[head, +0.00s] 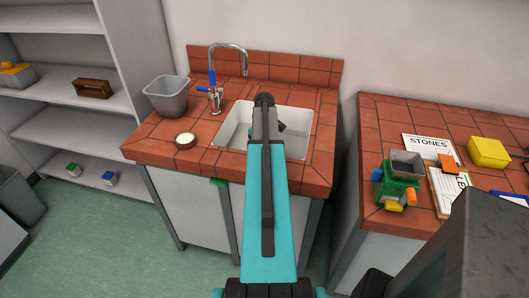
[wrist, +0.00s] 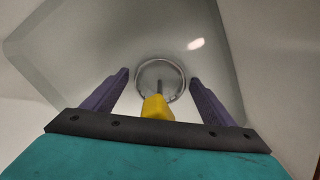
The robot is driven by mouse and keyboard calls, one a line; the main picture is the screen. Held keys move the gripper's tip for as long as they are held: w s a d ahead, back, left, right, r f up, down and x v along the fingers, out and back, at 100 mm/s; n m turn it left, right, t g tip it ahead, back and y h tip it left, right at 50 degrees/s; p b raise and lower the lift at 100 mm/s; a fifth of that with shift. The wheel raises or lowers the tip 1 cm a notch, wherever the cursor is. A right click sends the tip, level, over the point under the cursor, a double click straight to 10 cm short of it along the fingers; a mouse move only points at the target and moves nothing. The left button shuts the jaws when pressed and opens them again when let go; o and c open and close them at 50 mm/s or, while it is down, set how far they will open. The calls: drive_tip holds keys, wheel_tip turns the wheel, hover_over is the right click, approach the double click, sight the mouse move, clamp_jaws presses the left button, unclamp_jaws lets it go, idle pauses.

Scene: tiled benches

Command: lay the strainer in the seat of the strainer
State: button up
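In the wrist view, a round metal ring (wrist: 140,80) lies on the sink floor. A thin grey stem with a yellow knob (wrist: 157,107) rises from its middle; I take this to be the strainer at the drain seat. I cannot tell the strainer's rim from the seat's, nor whether it lies fully flat. My gripper (wrist: 158,85) is open, with one purple finger on each side of the knob and a clear gap on both sides. In the head view, my arm hides the strainer, the seat and most of the gripper inside the white sink (head: 238,122).
A tap (head: 215,95) stands behind the sink's left side. A grey bin (head: 167,96) and a small round dish (head: 185,140) stand on the red tiles to the left. The right bench (head: 375,140) holds several blocks, papers and a yellow box (head: 488,153).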

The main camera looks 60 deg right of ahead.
drive_tip(key=shift+r, duration=0.15)
drive_tip(key=shift+r+b, duration=1.25)
drive_tip(key=shift+r, duration=5.55)
drive_tip(key=shift+w, duration=0.1)
